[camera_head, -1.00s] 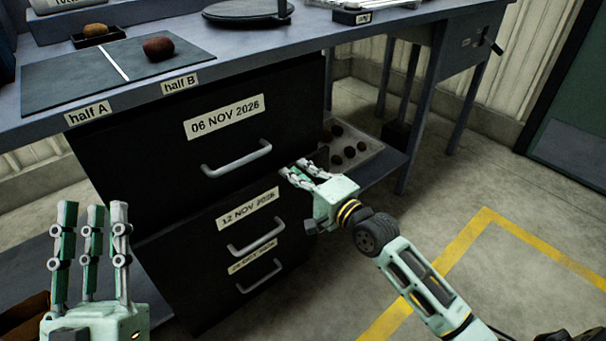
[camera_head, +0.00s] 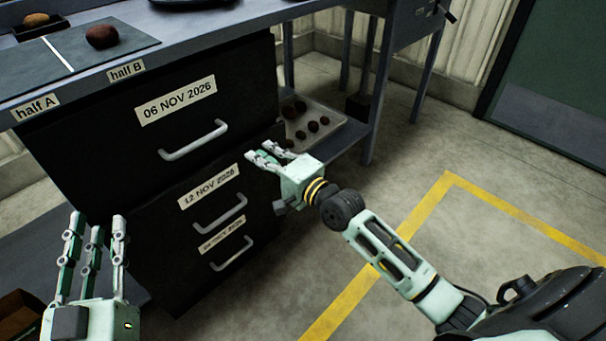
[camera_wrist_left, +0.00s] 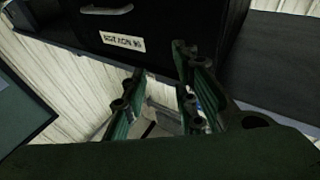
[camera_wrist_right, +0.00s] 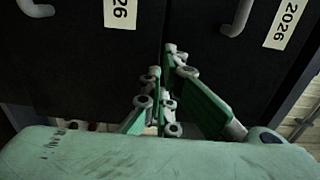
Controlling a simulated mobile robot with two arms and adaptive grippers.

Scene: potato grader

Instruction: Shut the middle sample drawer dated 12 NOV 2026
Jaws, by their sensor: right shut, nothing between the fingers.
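The middle drawer, labelled 12 NOV 2026 (camera_head: 210,187), is a black front with a grey bar handle (camera_head: 220,214), below the 06 NOV 2026 drawer. How far it stands out is hard to tell. My right gripper (camera_head: 263,156) is shut and empty at the upper right corner of this front. In the right wrist view its fingertips (camera_wrist_right: 170,60) are by the seam between two drawer fronts; contact is unclear. My left gripper (camera_head: 93,225) is open and empty, left of the drawers, fingers up. Its fingers (camera_wrist_left: 160,75) also show apart in the left wrist view.
The top drawer (camera_head: 190,75) and a lower drawer with its own handle (camera_head: 232,254) share the cabinet. Above is a bench with a dark board (camera_head: 75,65) and a potato (camera_head: 102,36). A tray of potatoes (camera_head: 345,128) sits on a shelf right of the cabinet. The floor at right is open.

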